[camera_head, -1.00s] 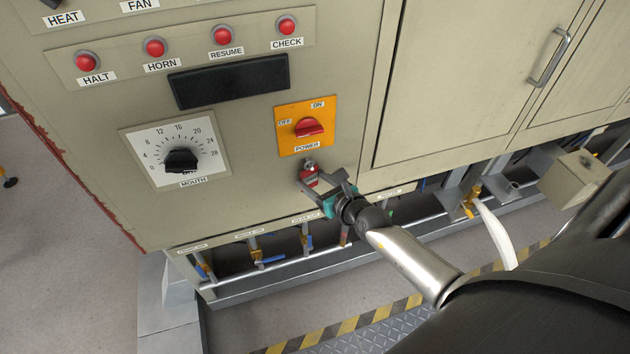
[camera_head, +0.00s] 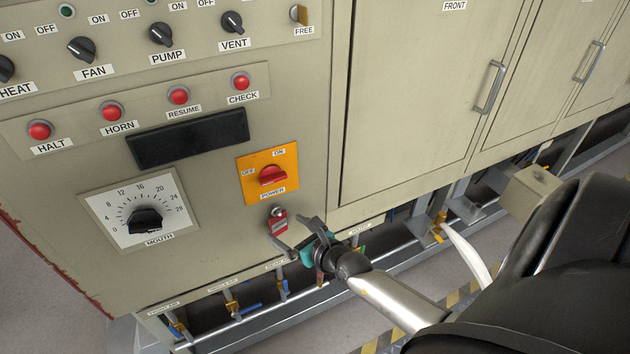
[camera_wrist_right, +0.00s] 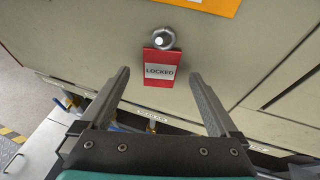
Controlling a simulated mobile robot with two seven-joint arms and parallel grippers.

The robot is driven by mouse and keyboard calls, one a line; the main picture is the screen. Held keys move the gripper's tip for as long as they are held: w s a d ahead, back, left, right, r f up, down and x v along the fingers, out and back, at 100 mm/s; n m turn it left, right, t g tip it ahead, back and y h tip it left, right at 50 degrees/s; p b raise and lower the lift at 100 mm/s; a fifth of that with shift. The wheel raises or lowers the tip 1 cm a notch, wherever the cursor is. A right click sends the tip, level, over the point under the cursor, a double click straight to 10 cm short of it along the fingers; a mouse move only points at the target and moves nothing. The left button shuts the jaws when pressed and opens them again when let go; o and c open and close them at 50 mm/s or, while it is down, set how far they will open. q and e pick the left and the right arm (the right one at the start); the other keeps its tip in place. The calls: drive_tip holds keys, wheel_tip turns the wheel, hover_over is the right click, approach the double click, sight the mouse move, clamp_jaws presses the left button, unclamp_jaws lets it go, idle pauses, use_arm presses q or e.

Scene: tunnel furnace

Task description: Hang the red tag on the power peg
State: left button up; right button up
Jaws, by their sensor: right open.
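The red tag (camera_head: 279,224) hangs on the round metal power peg (camera_head: 277,210), just under the orange POWER switch plate (camera_head: 251,185). In the right wrist view the tag (camera_wrist_right: 152,75) shows a white LOCKED label and hangs below the silver peg (camera_wrist_right: 163,38). My right gripper (camera_head: 293,233) is open and empty, in front of the tag and slightly below it. In the wrist view its two fingers stand on either side of the tag, with clear gaps. My left gripper is not in view.
The red POWER knob (camera_head: 272,175) sits above the peg. The MOUTH dial (camera_head: 145,219) is at the left, below several red buttons. Pipes and valves run under the panel.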

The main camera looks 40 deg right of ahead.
drive_tip(key=p+v, duration=0.2)
drive_tip(key=v, duration=1.1)
drive_tip(key=shift+p, duration=0.3)
drive_tip(key=s+f+m+g+h, duration=0.1)
drive_tip(key=s+f+m+g, duration=0.2)
drive_tip(key=s+f+m, duration=0.5)
drive_tip(key=s+f+m+g+h, duration=0.1)
drive_tip(key=s+f+m+g, duration=0.2)
drive_tip(key=f+m, duration=0.95)
drive_tip(key=s+a+f+m+g, duration=0.2)
drive_tip(key=s+a+f+m, duration=0.1)
drive_tip(key=s, duration=0.3)
drive_tip(key=s+a+f+m+g+y, duration=0.1)
drive_tip(key=s+a+f+m+g, duration=0.1)
drive_tip(key=s+f+m, duration=0.3)
drive_tip(key=s+a+f+m+g, duration=0.3)
drive_tip(key=s+a+f+m, duration=0.1)
drive_tip(key=s+a+m, duration=0.1)
drive_tip(key=shift+s+y, duration=0.3)
drive_tip(key=shift+s, duration=0.55)
